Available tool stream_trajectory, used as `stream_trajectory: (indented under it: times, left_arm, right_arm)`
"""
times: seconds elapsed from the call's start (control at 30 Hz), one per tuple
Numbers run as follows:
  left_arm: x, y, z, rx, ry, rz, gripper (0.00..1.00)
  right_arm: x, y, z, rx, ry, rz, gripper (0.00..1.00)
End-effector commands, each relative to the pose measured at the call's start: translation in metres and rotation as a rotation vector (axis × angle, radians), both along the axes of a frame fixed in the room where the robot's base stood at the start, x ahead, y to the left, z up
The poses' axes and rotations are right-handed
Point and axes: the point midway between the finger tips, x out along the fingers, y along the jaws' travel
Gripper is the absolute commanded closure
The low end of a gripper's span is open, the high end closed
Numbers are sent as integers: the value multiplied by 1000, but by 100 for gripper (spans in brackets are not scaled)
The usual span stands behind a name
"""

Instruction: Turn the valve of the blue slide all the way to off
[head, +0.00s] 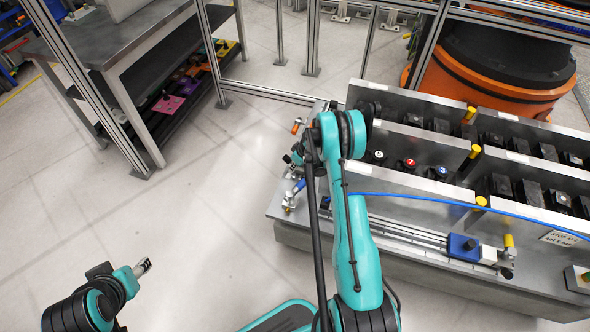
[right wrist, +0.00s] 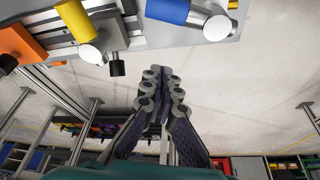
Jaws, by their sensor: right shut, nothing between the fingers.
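The blue slide (head: 463,247) is a blue block on long metal rails, near their right end. A valve with a blue handle (head: 298,187) sits at the left end of the bench. In the right wrist view its blue handle (right wrist: 168,10) lies across the top, with a silver fitting (right wrist: 205,20) at its right. My right gripper (right wrist: 162,78) is shut and empty, apart from the handle. In the head view my right arm hides much of that gripper. My left gripper (head: 143,267) is low at the left, away from the bench; its jaw state is unclear.
Orange (right wrist: 22,42) and yellow (right wrist: 75,18) handles sit left of the blue one in the right wrist view. Upright metal plates (head: 410,145) stand along the bench. A blue hose (head: 420,200) crosses in front. The floor (head: 190,200) left of the bench is clear.

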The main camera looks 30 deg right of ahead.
Motion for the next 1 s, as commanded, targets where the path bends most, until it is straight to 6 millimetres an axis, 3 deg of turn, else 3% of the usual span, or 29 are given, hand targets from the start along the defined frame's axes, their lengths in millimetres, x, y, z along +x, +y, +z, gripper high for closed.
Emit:
stream_trajectory:
  times: [0.1, 0.33, 0.6, 1.0]
  left_arm:
    - [0, 0, -15, 0, 0, 0, 52]
    - [0, 0, -33, 0, 0, 0, 52]
    - [0, 0, -44, 0, 0, 0, 52]
    - [0, 0, -44, 0, 0, 0, 52]
  right_arm:
    - [9, 4, -30, -1, 0, 3, 100]
    - [22, 8, -72, 0, 0, 1, 100]
    - [-10, -3, -76, -1, 0, 2, 100]
    - [-14, -4, -75, 0, 0, 3, 100]
